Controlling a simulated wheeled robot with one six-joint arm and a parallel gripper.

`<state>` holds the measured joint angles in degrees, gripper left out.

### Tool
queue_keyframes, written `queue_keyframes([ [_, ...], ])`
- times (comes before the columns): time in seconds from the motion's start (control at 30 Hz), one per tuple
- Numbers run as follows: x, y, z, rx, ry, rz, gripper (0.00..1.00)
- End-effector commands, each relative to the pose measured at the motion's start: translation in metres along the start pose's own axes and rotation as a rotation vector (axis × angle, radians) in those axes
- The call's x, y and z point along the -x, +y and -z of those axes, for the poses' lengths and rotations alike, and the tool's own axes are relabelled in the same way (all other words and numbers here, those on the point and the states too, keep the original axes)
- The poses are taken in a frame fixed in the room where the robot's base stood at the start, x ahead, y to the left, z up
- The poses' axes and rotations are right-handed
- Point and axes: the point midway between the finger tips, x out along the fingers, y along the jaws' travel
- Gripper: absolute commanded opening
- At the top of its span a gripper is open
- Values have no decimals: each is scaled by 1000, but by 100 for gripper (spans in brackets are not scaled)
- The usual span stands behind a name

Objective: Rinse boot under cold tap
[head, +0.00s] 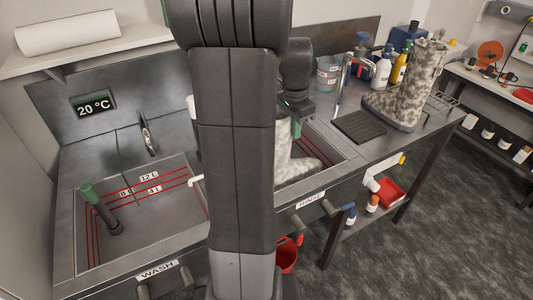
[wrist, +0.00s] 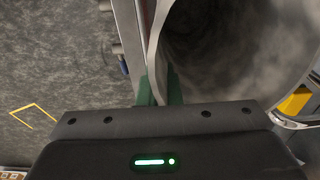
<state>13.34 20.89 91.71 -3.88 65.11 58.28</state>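A mottled grey-and-beige boot (head: 295,165) is at the rinse basin (head: 340,157), partly hidden behind my arm, its toe pointing right. My gripper (head: 295,128) is above it, at the top of its shaft. In the wrist view, the green fingers of my gripper (wrist: 160,88) are on either side of the boot's upper wall (wrist: 155,45), with the dark opening beside them. A second, similar boot (head: 405,92) stands upright on the bench to the right.
The wash basin (head: 150,238) at left holds a green-topped pipe (head: 100,208) and has its own tap (head: 147,134). A display (head: 93,105) reads 20 °C. A dark mat (head: 358,126), bottles (head: 383,68) and a jug (head: 327,73) are on the right bench. A red bucket (head: 287,256) is below.

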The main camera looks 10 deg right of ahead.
Motion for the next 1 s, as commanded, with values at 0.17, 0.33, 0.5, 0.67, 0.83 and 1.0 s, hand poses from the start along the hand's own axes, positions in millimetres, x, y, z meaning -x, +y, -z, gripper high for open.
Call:
queue_keyframes([
  [0.17,1,0,0,0,2,2,0],
  [0.33,1,0,0,0,2,2,0],
  [0.5,11,0,1,0,2,3,0],
  [0.67,26,0,2,0,2,3,0],
  [0.83,42,-1,4,0,3,3,0],
  [1.0,57,-1,5,0,2,3,0],
])
